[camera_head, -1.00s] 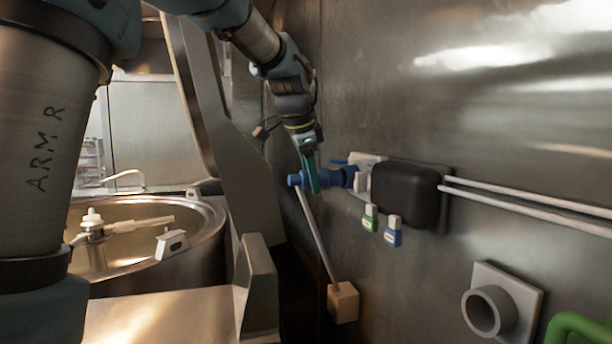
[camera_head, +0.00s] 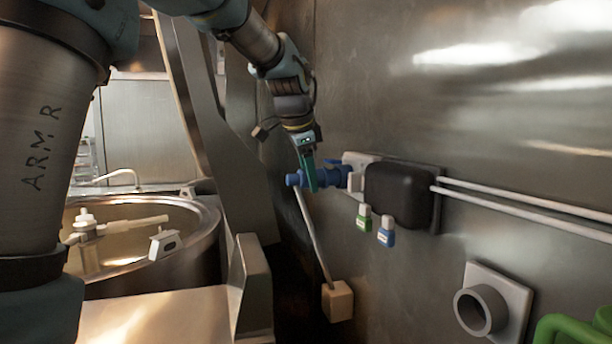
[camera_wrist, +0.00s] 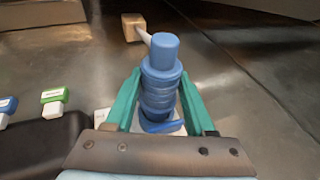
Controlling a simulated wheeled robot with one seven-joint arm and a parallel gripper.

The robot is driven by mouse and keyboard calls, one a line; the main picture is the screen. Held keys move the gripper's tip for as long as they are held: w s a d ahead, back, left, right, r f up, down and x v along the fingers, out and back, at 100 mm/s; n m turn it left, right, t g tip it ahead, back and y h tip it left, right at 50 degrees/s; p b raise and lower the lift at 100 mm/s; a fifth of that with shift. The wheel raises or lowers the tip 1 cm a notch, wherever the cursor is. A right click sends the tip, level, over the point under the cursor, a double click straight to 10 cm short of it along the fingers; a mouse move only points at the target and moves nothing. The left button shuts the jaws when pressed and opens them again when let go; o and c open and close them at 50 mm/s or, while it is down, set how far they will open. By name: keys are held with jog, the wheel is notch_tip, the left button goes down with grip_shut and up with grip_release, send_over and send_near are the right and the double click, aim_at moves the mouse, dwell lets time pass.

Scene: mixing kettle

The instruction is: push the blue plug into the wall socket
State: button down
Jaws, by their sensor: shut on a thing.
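The blue plug (camera_head: 296,179) lies roughly level against the right-hand wall, with its front end at the wall socket (camera_head: 354,161). My gripper (camera_head: 309,175) is shut on the plug's body, with teal fingers on both sides. In the wrist view the plug (camera_wrist: 160,85) stands between the fingers, its rounded back end toward the top. The socket's blue flap (camera_wrist: 162,124) shows at the plug's far end. How deep the plug sits in the socket is hidden.
A dark box (camera_head: 400,193) sits right of the socket, with green (camera_head: 363,217) and blue (camera_head: 386,232) tags below it. A pale cable (camera_head: 313,237) runs from the plug to a tan block (camera_head: 338,301). A steel kettle (camera_head: 205,238) stands left.

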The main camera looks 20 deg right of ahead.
aim_at(321, 170)
jog(key=shift+s+d+p, duration=0.15)
jog(key=shift+d+p, duration=0.3)
jog(key=shift+d, duration=0.8)
jog(key=shift+s+d, duration=0.1)
jog(key=shift+d, duration=0.25)
jog(key=c, duration=0.5)
grip_release()
jog(key=o, duration=0.3)
jog(key=shift+o, duration=0.4)
jog(key=shift+o, duration=0.6)
jog(key=shift+a, duration=0.1)
jog(key=shift+r, duration=0.1)
